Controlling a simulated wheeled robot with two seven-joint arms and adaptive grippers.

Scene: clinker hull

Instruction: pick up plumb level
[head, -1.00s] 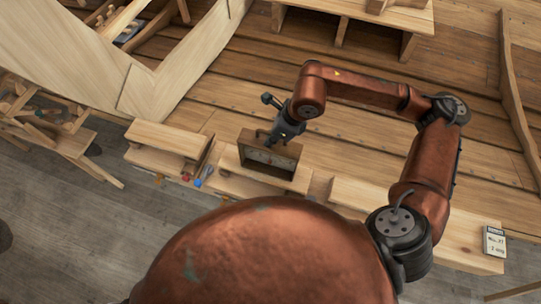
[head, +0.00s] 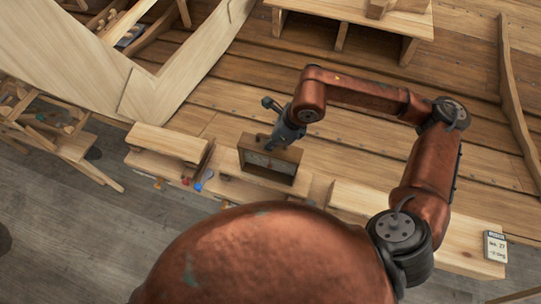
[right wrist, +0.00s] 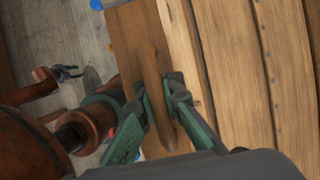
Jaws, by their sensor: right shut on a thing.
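The plumb level looks like a wooden box frame (head: 268,168) with a pale face inside, on the near edge of the planked bench in the head view. My right gripper (head: 274,143) is over its top edge. In the right wrist view, the green fingers of my right gripper (right wrist: 160,118) are shut on either side of the level's narrow brown wooden edge (right wrist: 152,70). Whether the level's underside touches the bench cannot be told. My left gripper (right wrist: 68,72) seems to show small at the left of the right wrist view; its jaws are too small to judge.
A pale wooden block (head: 166,142) lies left of the level, with small red and blue items (head: 203,181) between. A raised plank shelf (head: 350,12) stands behind. The planking right of the level is clear.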

